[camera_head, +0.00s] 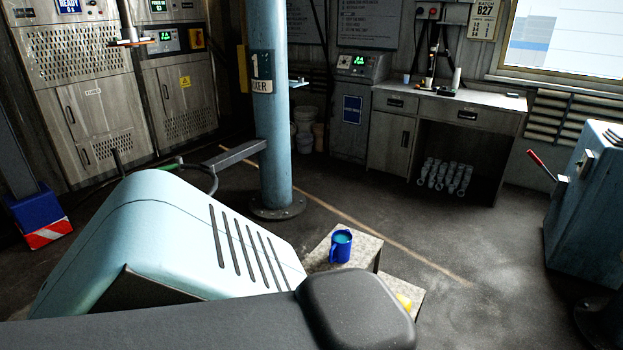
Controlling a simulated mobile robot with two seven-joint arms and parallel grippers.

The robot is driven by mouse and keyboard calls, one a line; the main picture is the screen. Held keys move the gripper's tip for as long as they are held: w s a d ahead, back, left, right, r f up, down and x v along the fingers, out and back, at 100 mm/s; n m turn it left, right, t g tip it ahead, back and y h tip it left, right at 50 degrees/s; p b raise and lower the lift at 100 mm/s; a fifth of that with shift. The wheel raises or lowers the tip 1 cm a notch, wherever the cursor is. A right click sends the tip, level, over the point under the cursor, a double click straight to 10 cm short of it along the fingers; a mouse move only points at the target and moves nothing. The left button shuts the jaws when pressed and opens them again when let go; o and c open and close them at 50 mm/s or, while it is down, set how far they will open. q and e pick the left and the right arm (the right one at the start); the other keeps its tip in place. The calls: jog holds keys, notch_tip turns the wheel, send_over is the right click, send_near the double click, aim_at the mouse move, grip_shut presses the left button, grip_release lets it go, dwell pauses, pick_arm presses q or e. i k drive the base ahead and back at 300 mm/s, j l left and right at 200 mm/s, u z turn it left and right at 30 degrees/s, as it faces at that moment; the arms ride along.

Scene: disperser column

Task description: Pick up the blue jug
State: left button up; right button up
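The blue jug (341,248) stands upright on top of a speckled block-like stand (321,262), right of centre. Its handle is on the left side, and its open top shows a lighter blue inside. Nothing is touching the jug. Neither of my grippers shows in the head view. A dark grey rounded link, which looks like part of my arm, crosses the bottom of the picture and ends in front of the stand, hiding its lower part.
A pale blue slotted housing (180,235) lies left of the stand. A blue column (276,150) rises behind. A lower step (413,292) with a partly hidden yellow item (404,300) is at right. A blue cabinet (585,215) stands far right. Open floor (470,240) lies between.

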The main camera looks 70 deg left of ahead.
aim_at(340, 251)
jog(key=u, duration=2)
jog(key=i+l+u, duration=0.1)
jog(key=u, duration=0.8)
jog(key=i+l+u, duration=0.1)
jog(key=l+u, duration=0.85)
jog(key=l, duration=1.7)
jog(key=i+u, duration=0.05)
jog(key=i, duration=0.05)
